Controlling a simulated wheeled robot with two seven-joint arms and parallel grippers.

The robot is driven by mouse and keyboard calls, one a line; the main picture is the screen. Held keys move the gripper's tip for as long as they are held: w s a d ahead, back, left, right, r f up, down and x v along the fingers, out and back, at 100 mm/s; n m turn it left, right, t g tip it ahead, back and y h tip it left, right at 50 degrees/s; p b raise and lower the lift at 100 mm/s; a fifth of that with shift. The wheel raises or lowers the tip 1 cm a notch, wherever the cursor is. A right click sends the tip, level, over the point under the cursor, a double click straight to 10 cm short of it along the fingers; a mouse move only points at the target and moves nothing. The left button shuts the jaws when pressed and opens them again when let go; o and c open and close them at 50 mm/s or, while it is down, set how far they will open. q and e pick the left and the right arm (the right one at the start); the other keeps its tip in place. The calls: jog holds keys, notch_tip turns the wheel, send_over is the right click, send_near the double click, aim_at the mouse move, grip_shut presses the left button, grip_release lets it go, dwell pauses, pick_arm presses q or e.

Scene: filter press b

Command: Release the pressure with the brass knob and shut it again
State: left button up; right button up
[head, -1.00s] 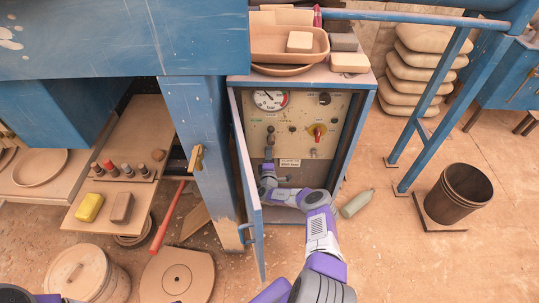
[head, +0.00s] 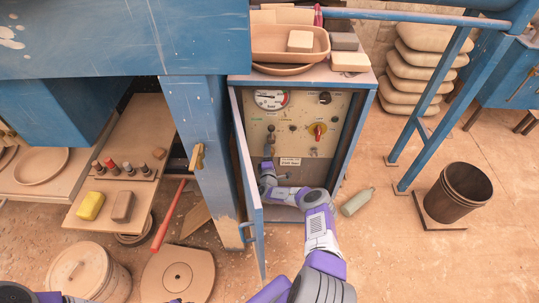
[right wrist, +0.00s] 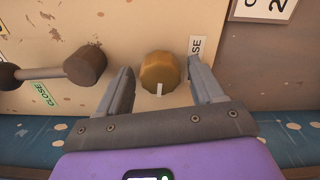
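The brass knob (right wrist: 159,72) is round, with a pale mark on its rim at the bottom in the right wrist view. My right gripper (right wrist: 162,84) is open, with one finger on each side of the knob and a visible gap at both sides. In the head view my right gripper (head: 268,150) is inside the blue cabinet, low at the left of the cream panel (head: 300,110). I cannot make out the knob clearly there. The pressure gauge (head: 271,99) is at the panel's upper left; its reading is too small to tell. My left gripper is out of view.
The cabinet door (head: 247,190) stands open just left of my right arm. A red handle on a yellow plate (head: 318,130) is right on the panel. In the right wrist view a dark-ended lever (right wrist: 62,70) is close left of the fingers. A bottle (head: 357,202) lies on the floor.

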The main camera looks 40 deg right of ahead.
jog(key=shift+s, duration=0.1)
jog(key=p+v, duration=0.3)
jog(key=v, duration=0.4)
jog(key=shift+s, duration=0.2)
jog(key=shift+a, duration=0.1)
dwell(0.6)
